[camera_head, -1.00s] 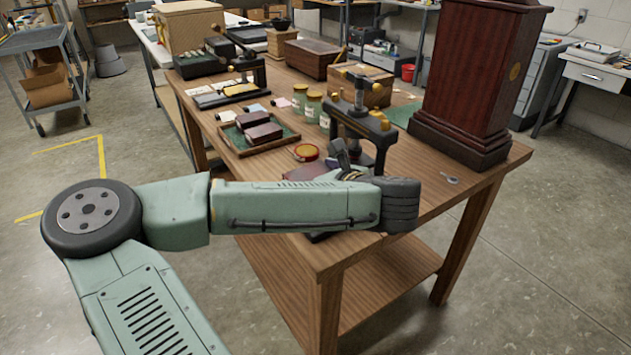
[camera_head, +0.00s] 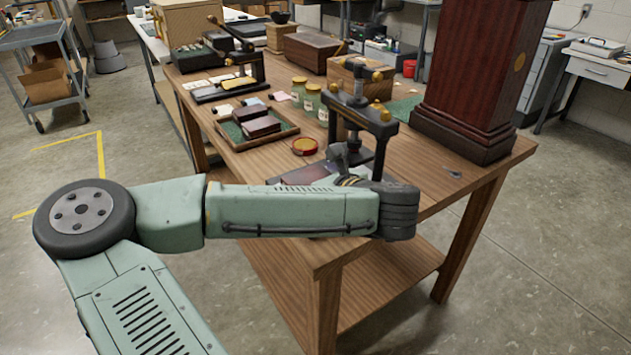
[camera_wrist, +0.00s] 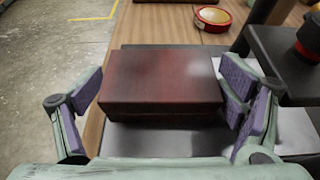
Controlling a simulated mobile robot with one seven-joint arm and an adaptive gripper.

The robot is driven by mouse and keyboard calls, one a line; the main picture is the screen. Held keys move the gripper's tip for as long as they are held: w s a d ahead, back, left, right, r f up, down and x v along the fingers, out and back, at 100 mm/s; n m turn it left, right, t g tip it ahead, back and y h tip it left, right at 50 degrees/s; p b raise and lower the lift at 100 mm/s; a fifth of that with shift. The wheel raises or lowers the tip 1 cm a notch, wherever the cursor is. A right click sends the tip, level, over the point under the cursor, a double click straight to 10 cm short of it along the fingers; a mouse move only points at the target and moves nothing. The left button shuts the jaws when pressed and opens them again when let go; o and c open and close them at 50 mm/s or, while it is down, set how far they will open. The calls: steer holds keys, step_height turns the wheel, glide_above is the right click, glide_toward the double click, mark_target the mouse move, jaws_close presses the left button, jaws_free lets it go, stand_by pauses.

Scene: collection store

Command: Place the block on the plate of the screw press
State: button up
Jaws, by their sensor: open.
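The block (camera_wrist: 160,82) is dark red and box-shaped, lying flat in the wrist view. It appears to rest on the light grey plate (camera_wrist: 150,140) of the screw press; its underside is hidden. My gripper (camera_wrist: 163,92) is open around it, with one purple-padded finger on either side. A gap shows at the left finger; the right finger is very near or touching the block. In the head view, the black screw press (camera_head: 360,115) with yellow knobs stands behind my forearm, which hides most of my gripper and the plate.
A red-rimmed round dish (camera_head: 304,146) lies left of the press. A green-lined tray (camera_head: 230,141) with dark red blocks, jars (camera_head: 312,100) and a small wooden chest (camera_head: 345,85) stand farther back. A tall wooden case (camera_head: 475,80) stands right of the press.

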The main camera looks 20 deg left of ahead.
steer(key=b+v, duration=0.1)
steer(key=v, duration=1.1)
steer(key=shift+r, duration=0.1)
